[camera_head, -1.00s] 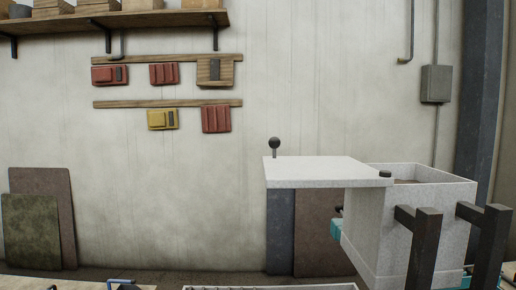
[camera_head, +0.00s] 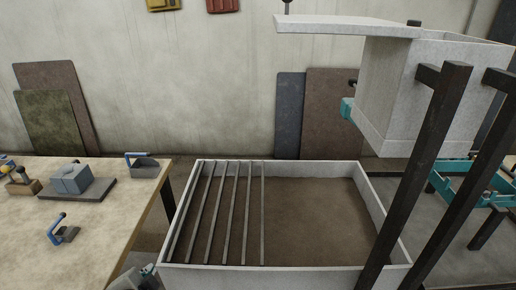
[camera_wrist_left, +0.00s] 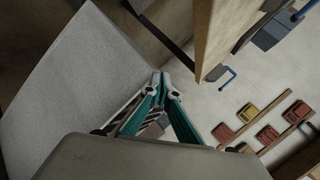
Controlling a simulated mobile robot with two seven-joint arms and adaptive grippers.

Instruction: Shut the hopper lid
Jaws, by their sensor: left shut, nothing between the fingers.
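The hopper (camera_head: 395,95) is a pale grey bin at the upper right in the head view, held up by dark posts. Its lid (camera_head: 345,26) is a flat pale slab, level, sticking out to the left of the hopper. Part of the open top (camera_head: 462,37) shows to the right of the lid. The dark knob (camera_head: 287,6) stands near the lid's left end, cut by the frame's top. My left gripper (camera_head: 148,270) is low in the head view, between table and tray, well below the lid. In the left wrist view its teal fingers (camera_wrist_left: 158,82) are shut and empty.
A large pale-walled tray (camera_head: 290,278) with several bars stands below the hopper. Dark posts (camera_head: 430,165) rise at the front right. Panels lean on the wall.

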